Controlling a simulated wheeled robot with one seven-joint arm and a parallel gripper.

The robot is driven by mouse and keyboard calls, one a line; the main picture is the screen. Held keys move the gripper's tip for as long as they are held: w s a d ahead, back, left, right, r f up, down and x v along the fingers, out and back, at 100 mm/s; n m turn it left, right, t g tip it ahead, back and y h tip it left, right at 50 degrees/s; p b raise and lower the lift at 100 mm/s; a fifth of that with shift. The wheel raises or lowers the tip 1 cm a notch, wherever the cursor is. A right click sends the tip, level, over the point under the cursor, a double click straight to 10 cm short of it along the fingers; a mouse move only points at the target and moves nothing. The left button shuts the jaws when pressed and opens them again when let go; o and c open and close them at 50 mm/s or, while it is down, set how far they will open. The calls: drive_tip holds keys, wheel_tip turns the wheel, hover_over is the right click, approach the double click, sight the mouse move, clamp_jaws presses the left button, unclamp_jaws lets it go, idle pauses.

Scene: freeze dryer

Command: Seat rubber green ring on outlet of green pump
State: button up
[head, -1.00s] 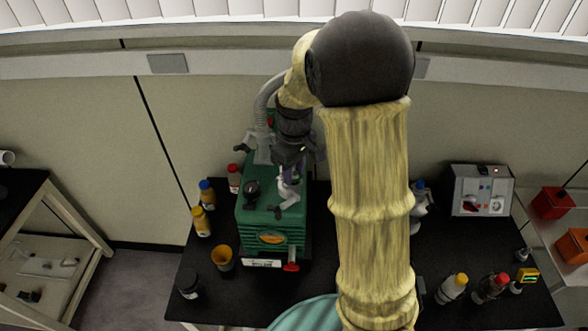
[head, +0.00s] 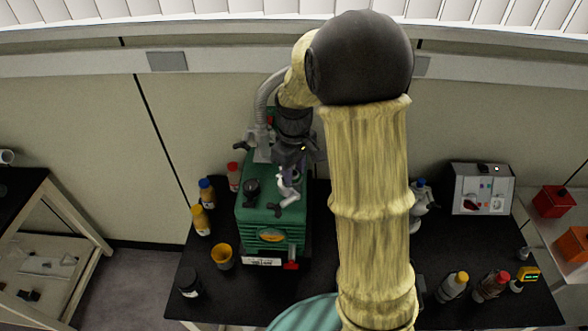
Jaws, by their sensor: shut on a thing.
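The green pump (head: 255,220) stands on the black bench, left of my arm. Small dark and grey fittings sit on its top, including a dark knob (head: 252,187) and a pale grey angled fitting (head: 288,190); I cannot tell for sure which is the outlet. My gripper (head: 291,164) points down just above the pump's top, by the pale fitting. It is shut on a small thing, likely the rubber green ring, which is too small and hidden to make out. I cannot tell whether it touches the pump.
A grey hose (head: 262,100) rises behind the pump near my wrist. Bottles (head: 202,220) and an orange cup (head: 222,256) stand to the pump's left. A grey box (head: 482,187) and several bottles (head: 454,285) stand at right. The bench front beside the pump is partly clear.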

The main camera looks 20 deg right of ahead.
drive_tip(key=o, duration=1)
drive_tip(key=shift+d, duration=0.1)
drive_tip(key=shift+o, duration=0.2)
drive_tip(key=shift+w+a+r+p, duration=0.1)
drive_tip(key=shift+a+r+p, duration=0.1)
drive_tip(key=shift+r+p, duration=0.95)
drive_tip(key=shift+d+r+p, duration=0.1)
drive_tip(key=shift+r+p, duration=1.3)
drive_tip(key=shift+r, duration=0.45)
